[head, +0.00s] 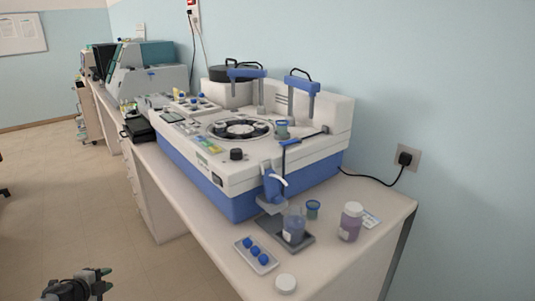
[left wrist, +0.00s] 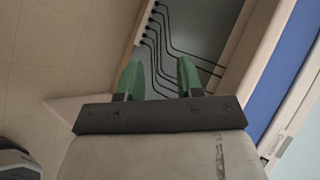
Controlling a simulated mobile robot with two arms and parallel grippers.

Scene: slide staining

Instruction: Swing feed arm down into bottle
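The stainer (head: 240,150) is a white and blue bench machine. A blue arm piece (head: 272,186) with a pale curved end is at its front right corner, beside a thin dark rod; I take this to be the feed arm. An uncapped clear bottle (head: 293,226) with bluish liquid stands upright on a grey tray (head: 268,229) just below and right of it. I cannot tell whether anything enters its mouth. My left gripper (head: 107,281) is low at the left, over the floor and far from the bottle. The left wrist view shows its green fingers (left wrist: 159,78) apart and empty. My right gripper is not in view.
A capped purple bottle (head: 350,222) and a small blue-rimmed jar (head: 313,209) stand to the right. A white rack with blue knobs (head: 256,254) and a loose white cap (head: 285,284) lie at the front. Floor is clear between my gripper and the bench.

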